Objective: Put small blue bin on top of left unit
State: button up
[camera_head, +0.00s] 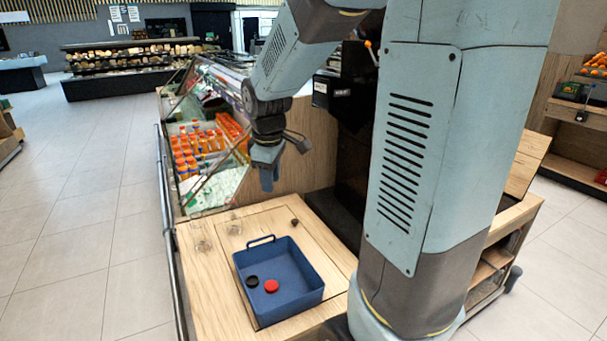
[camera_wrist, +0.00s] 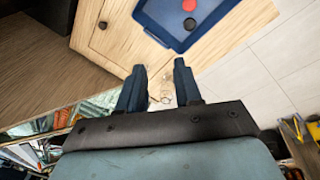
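The small blue bin (camera_head: 292,262) stands on a wooden counter top (camera_head: 208,290) in the head view. It has a loop handle on its far side, and a red disc (camera_head: 271,286) and a black disc (camera_head: 252,281) lie inside. My gripper (camera_head: 267,182) hangs above the counter's far end, beyond the bin and apart from it. In the wrist view, the two fingers of my gripper (camera_wrist: 160,75) are spread with nothing between them, and part of the bin (camera_wrist: 163,14) shows at the top. Which unit is the left one is not clear.
Clear glasses (camera_head: 201,241) stand on the counter left of the bin. A dark knob (camera_head: 294,222) sits on a wooden panel behind it. A display case with orange-capped bottles (camera_head: 195,143) stands beyond. A wooden shelf unit (camera_head: 512,212) is at right. Tiled floor is open at left.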

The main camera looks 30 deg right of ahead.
jog(key=s+r+m+t, duration=0.1)
jog(key=s+r+m, duration=0.3)
jog(key=s, duration=0.5)
jog(key=s+r+m+t, duration=0.2)
jog(key=s+r+m, duration=0.3)
jog(key=s, duration=0.4)
jog(key=shift+s+a+r+m+y, duration=0.3)
